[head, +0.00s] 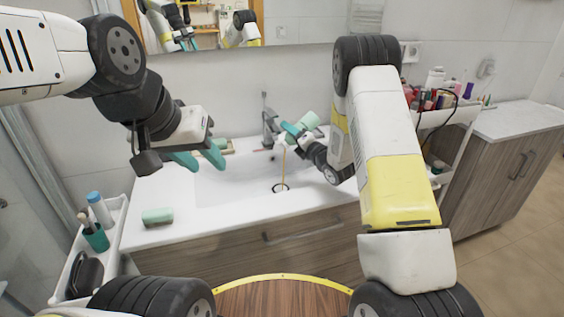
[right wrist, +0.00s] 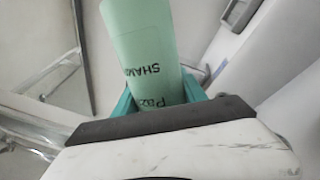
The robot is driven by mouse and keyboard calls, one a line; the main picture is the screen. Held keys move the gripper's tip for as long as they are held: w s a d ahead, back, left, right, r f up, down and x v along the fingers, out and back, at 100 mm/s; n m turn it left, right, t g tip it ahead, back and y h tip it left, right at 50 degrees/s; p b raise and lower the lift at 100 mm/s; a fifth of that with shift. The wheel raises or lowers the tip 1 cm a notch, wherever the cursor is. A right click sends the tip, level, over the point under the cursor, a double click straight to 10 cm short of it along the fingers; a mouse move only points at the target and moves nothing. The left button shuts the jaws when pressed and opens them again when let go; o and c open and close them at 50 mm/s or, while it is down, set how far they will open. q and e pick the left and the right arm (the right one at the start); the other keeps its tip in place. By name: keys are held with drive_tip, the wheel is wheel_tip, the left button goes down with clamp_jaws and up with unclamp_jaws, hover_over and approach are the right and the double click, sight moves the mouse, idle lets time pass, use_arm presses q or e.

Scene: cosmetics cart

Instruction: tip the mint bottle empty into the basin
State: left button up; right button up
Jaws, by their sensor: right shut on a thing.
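The mint bottle (head: 309,121) is held tilted above the basin (head: 235,180). A thin yellowish stream (head: 283,163) falls from it towards the drain (head: 281,187). My right gripper (head: 295,131) is shut on the bottle. In the right wrist view, the mint bottle (right wrist: 145,45) stands between the teal fingers with dark lettering, partly "SHAM", on its side. My left gripper (head: 198,159) is open and empty above the left part of the basin. How much liquid is inside the bottle cannot be seen.
A chrome faucet (head: 270,128) stands behind the basin, close to the bottle. A green soap bar (head: 157,216) lies on the counter's front left. A caddy (head: 115,222) stands at left; a cart (head: 455,115) with several cosmetics stands at right.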

drive_tip(key=shift+r, duration=0.1)
drive_tip(key=shift+s+a+r+n, duration=0.15)
drive_tip(key=shift+r+n, duration=0.35)
drive_tip(key=shift+r, duration=0.6)
drive_tip(key=shift+a+r+n, duration=0.15)
drive_tip(key=shift+r+n, duration=0.35)
drive_tip(key=shift+r, duration=0.55)
drive_tip(key=shift+r+p, duration=0.35)
drive_tip(key=shift+p, duration=0.05)
idle(1.0)
